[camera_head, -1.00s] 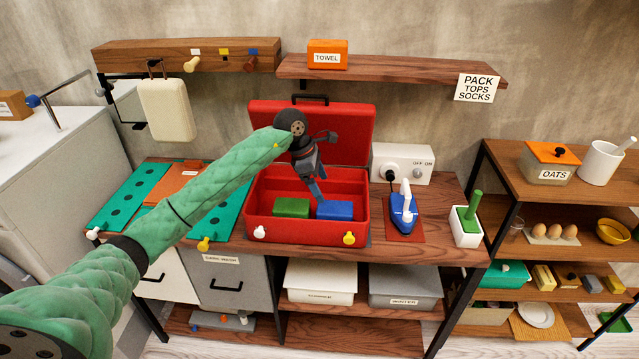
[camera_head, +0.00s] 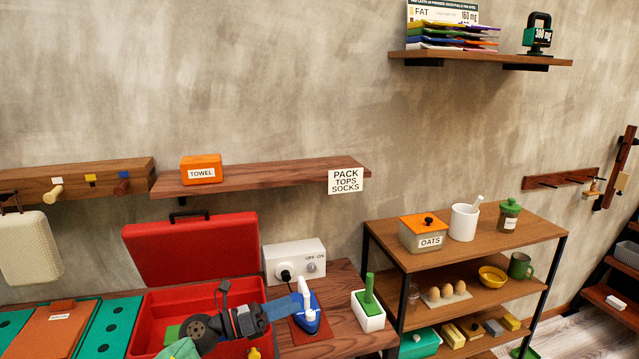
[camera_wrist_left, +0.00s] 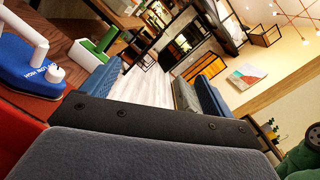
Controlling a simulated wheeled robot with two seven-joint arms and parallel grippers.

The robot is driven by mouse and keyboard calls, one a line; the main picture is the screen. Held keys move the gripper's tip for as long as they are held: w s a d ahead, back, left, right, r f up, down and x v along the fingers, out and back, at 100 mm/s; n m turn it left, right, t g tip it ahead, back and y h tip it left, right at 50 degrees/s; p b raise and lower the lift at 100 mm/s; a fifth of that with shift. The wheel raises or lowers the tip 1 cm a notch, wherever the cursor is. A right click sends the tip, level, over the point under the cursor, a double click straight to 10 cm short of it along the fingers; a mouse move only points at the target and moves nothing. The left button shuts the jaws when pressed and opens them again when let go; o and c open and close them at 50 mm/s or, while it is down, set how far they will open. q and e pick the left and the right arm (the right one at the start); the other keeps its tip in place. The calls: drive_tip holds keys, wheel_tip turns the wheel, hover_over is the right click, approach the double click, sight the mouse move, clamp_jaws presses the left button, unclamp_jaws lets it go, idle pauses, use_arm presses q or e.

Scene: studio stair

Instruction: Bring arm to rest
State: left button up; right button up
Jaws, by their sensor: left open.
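My left gripper (camera_head: 278,310) is open and empty, over the right part of the open red suitcase (camera_head: 137,318), with its blue fingers pointing right toward the iron. Its blue fingers also show apart in the left wrist view (camera_wrist_left: 150,88). Only a little of my green left arm shows at the bottom edge of the head view. A green block (camera_head: 172,333) lies inside the suitcase, partly hidden. My wrist hides much of the inside of the case. My right gripper is not in view.
A blue iron (camera_head: 310,319) stands just right of the suitcase, close to the fingers; it also shows in the left wrist view (camera_wrist_left: 25,72). A shelf (camera_head: 262,179) hangs above.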

use_arm(q)
drive_tip(key=s+a+f+n+t+y, duration=0.45)
drive_tip(key=a+n+y, duration=0.35)
drive_tip(key=n, duration=0.8)
drive_tip(key=s+a+f+n+t+y, duration=0.5)
drive_tip(key=n+y, duration=0.5)
drive_tip(key=n, duration=0.7)
drive_tip(key=s+f+n+g, duration=0.4)
drive_tip(key=s+f+g, duration=0.35)
drive_tip(key=s, duration=0.65)
drive_tip(key=s+f+n+g, duration=0.4)
drive_tip(key=s+f+g, duration=0.2)
drive_tip(key=s+f, duration=0.5)
drive_tip(key=s+d+f, duration=0.1)
drive_tip(key=s+f, duration=0.1)
drive_tip(key=f, duration=0.9)
drive_tip(key=s+d+f+g, duration=0.1)
drive_tip(key=s+f, duration=0.1)
drive_tip(key=f, duration=1)
drive_tip(key=s+d+f+g+h, duration=0.1)
drive_tip(key=s+d+f, duration=0.1)
drive_tip(key=f, duration=1)
drive_tip(key=shift+s, duration=0.4)
drive_tip(key=shift+c, duration=0.2)
